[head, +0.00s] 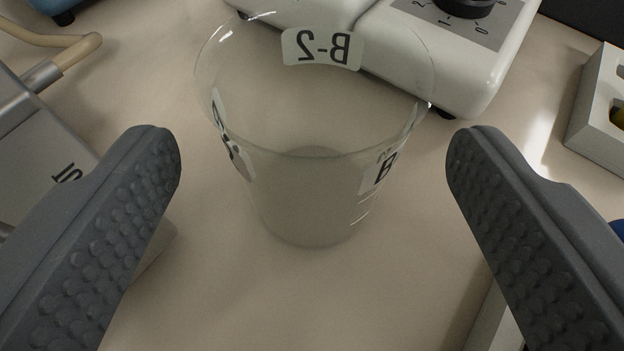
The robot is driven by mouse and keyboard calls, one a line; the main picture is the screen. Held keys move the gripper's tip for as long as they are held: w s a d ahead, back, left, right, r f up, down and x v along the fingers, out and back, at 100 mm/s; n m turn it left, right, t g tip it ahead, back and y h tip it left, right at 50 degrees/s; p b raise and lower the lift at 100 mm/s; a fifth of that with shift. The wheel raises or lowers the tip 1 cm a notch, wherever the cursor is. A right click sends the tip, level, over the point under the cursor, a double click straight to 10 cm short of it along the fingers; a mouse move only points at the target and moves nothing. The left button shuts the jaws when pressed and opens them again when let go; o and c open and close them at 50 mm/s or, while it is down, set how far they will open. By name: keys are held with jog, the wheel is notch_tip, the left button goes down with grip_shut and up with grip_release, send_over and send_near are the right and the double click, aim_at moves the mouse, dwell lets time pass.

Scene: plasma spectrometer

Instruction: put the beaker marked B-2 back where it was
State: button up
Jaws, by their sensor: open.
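The clear beaker marked B-2 (308,185) stands upright on the beige bench in the middle of the head view. Its B-2 label shows mirrored through the far wall, and two more labels sit on its sides. Cloudy greyish contents or base show low in it. My gripper (313,150) is open, with one dark grey studded finger on each side of the beaker. There is a clear gap between each finger and the glass. Neither finger appears to touch it.
A white device with a black numbered knob (462,8) stands close behind the beaker. A grey metal box (45,150) with a tan hose (80,50) is at left. A pale holder (600,115) is at right. Bare bench (290,300) lies in front.

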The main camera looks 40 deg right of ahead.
jog(key=v, duration=0.8)
jog(key=shift+s+a+r+p, duration=0.15)
jog(key=shift+s+p, duration=0.1)
jog(key=shift+p, duration=0.1)
jog(key=w+a+r+n+t+y, duration=0.1)
jog(key=w+a+r+t+y, duration=0.15)
jog(key=r, duration=0.65)
jog(key=w+a+r+t+y, duration=0.15)
jog(key=w+r+y, duration=0.25)
jog(key=r, duration=0.6)
jog(key=s+a+r+n+t+y, duration=0.1)
jog(key=s+r+n+y, duration=0.25)
jog(key=r, duration=1.25)
jog(key=s+d+r+n+h, duration=0.1)
jog(key=s+d+r, duration=0.4)
jog(key=s+r, duration=0.3)
jog(key=s+d+r+n+h, duration=0.1)
jog(key=s+d+r, duration=0.5)
jog(key=s+r, duration=0.3)
jog(key=shift+s+d+r+n+g, duration=0.15)
jog(key=shift+s+d+n+g, duration=0.2)
jog(key=shift+s, duration=0.55)
